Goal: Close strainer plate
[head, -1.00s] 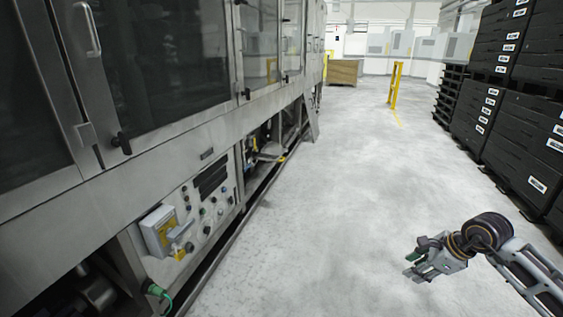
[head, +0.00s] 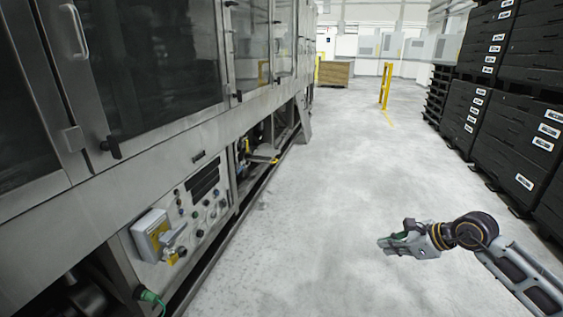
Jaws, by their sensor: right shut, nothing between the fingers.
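The tunnel washer (head: 150,140) fills the left side, a long steel machine with glazed doors and a lower service bay. A flat plate-like part with a yellow edge (head: 262,158) sticks out from the lower bay further along; I cannot tell if it is the strainer plate. My right gripper (head: 384,243) is at the lower right over the bare floor, pointing left, well apart from the machine. It is shut and empty. My left gripper is not in view.
A control panel (head: 203,188) with a grey-and-yellow switch box (head: 152,236) faces the aisle. Stacked black crates (head: 505,130) line the right side. A yellow post (head: 385,86) and a wooden crate (head: 336,73) stand further back. The aisle floor (head: 320,190) between is clear.

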